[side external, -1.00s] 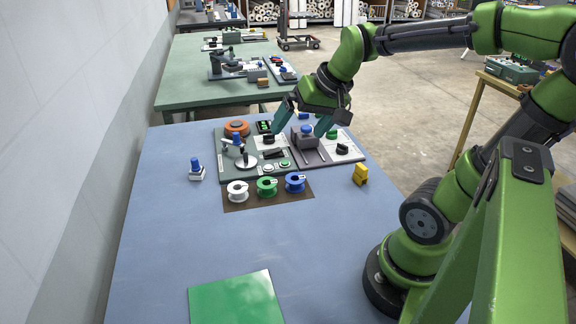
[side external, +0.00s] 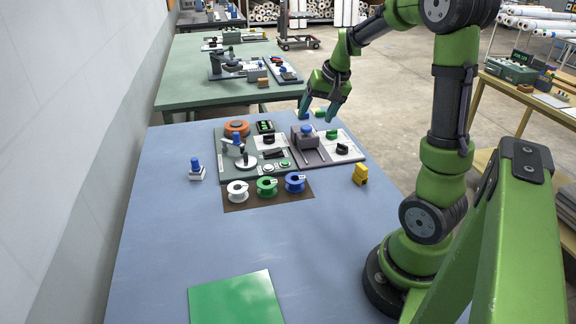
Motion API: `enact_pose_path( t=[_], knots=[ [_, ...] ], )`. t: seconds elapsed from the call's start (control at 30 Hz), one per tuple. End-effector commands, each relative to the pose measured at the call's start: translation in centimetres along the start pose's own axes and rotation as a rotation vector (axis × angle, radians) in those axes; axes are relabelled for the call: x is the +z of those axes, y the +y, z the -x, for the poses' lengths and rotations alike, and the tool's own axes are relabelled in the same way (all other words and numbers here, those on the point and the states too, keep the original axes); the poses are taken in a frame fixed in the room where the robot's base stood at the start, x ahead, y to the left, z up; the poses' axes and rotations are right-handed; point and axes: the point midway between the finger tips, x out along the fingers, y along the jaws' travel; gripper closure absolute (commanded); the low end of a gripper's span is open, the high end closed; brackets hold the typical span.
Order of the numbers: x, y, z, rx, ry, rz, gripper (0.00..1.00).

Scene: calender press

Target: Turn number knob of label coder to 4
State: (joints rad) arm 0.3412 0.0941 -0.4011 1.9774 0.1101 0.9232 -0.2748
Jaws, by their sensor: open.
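The machine with knobs, which I take to be the label coder (side external: 232,170), stands toward the far end of the blue table. A black knob (side external: 269,139) sits on a white plate at its middle. On the white panel to the right are a green knob (side external: 332,135) and a black knob (side external: 342,149). Which one is the number knob, and any digits, are too small to tell. My gripper (side external: 317,113) is open and empty, beyond and above the right panel, fingertips pointing down and apart from the knobs.
A grey block with a blue top (side external: 306,131) stands between the panels. White (side external: 238,191), green (side external: 267,187) and blue (side external: 295,183) spools sit in front. A blue-topped stamp (side external: 196,169) is left, a yellow object (side external: 360,175) right. The table's middle is clear.

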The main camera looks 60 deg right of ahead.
Motion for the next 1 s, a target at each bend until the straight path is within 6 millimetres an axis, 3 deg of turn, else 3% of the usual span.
enact_pose_path(
  t=[0.03,0.1,0.2,0.27,0.37,0.57,1.0],
  knots=[
    [-2.5,2.8,-1.1,0.051,0.009,-0.024,0.31],
    [-5.4,6.1,-2.0,0.109,0.027,-0.026,0.31],
    [-8.8,10.0,-2.6,0.182,0.053,0.003,0.31],
    [-10.5,11.6,-2.5,0.216,0.072,0.040,0.31],
    [-12.7,11.5,-1.2,0.225,0.114,0.129,0.31],
    [-12.7,11.5,-2.4,0.222,0.104,0.179,0.31],
    [-13.7,13.4,-11.2,0.223,0.102,0.177,0.31]
  ],
)
